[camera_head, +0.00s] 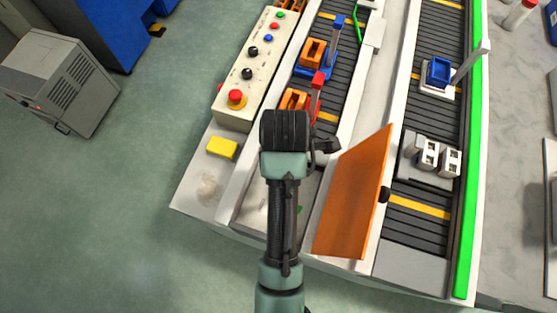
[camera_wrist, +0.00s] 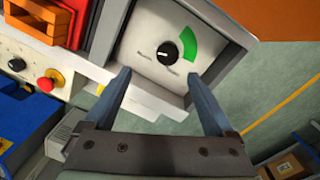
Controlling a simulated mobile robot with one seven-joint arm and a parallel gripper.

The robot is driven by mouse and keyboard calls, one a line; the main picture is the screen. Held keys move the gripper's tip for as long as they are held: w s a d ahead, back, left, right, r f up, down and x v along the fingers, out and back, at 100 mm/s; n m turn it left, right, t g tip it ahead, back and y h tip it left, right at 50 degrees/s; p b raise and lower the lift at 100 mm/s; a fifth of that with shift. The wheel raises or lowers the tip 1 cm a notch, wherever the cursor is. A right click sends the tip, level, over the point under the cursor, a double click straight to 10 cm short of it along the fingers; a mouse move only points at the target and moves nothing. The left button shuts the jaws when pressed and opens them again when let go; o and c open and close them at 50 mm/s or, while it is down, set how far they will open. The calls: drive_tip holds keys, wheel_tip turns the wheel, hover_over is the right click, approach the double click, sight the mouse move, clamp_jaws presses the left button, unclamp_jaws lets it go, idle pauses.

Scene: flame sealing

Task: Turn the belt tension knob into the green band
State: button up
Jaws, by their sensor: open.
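The belt tension knob (camera_wrist: 167,53) is a small black dial with a white mark, on a pale panel in a recessed box in the wrist view. The white mark seems to lie toward the knob's left side, away from the green band. The green band (camera_wrist: 187,46) is a printed arc to the right of the knob. My gripper (camera_wrist: 156,76) is open and empty. Its two fingers point toward the panel on either side below the knob, apart from it. In the head view my arm hides the knob.
An orange hinged cover (camera_head: 350,200) stands open right of my arm. A control box (camera_head: 250,70) with buttons and a red stop knob (camera_head: 236,98) stands left. A yellow block (camera_head: 222,148) lies near it. Conveyor belts (camera_head: 425,150) carry fixtures. The floor on the left has free room.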

drive_tip(key=shift+g, duration=0.3)
drive_tip(key=f, duration=1.2)
drive_tip(key=shift+s+f, duration=0.35)
drive_tip(key=shift+s, duration=0.05)
drive_tip(key=c, duration=1.4)
drive_tip(key=shift+p, duration=0.3)
